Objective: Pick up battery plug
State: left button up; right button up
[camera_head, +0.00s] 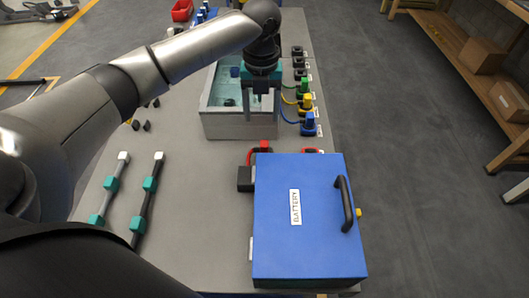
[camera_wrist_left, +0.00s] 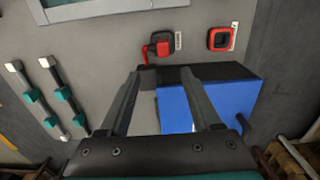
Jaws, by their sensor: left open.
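A red plug with a dark body (camera_head: 262,147) sits on the bench just behind the blue box labelled BATTERY (camera_head: 272,220). In the left wrist view the red plug (camera_wrist_left: 160,43) is beyond the fingertips, beside a small white label. A red square-framed part (camera_wrist_left: 221,38) lies to its right, and a bit of it shows in the head view (camera_head: 312,151). My left gripper (camera_head: 261,114) points down, open and empty, over the front of a grey open bin. In the left wrist view its two fingers (camera_wrist_left: 160,73) stand apart. My right gripper is not in view.
The grey bin (camera_head: 225,126) stands behind the plug. Green, yellow and blue plugs (camera_head: 308,122) with cables line the bench's right edge. Two rods with teal grips (camera_head: 150,185) lie at the left. Bare bench lies between them and the battery.

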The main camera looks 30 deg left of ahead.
pick_arm(q)
jog(key=b, duration=0.2)
send_over(265, 143)
jog(key=f, duration=0.5)
jog(key=shift+s+a+f, duration=0.25)
jog(key=shift+s+f, duration=0.05)
jog(key=shift+s, duration=0.05)
jog(key=shift+f, duration=0.55)
jog(key=shift+w+d+f+b, duration=0.1)
jog(key=shift+w+f+b, duration=0.05)
jog(key=shift+f+b, duration=0.6)
jog(key=shift+w+d+f+b, duration=0.15)
jog(key=shift+f+b, duration=0.3)
jog(key=shift+f, duration=0.4)
jog(key=shift+f+b, duration=0.55)
jog(key=shift+f, duration=0.65)
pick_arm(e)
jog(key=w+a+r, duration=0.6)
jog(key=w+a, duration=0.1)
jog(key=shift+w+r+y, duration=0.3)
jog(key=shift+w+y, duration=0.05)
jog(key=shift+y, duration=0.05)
pick_arm(q)
grip_shut()
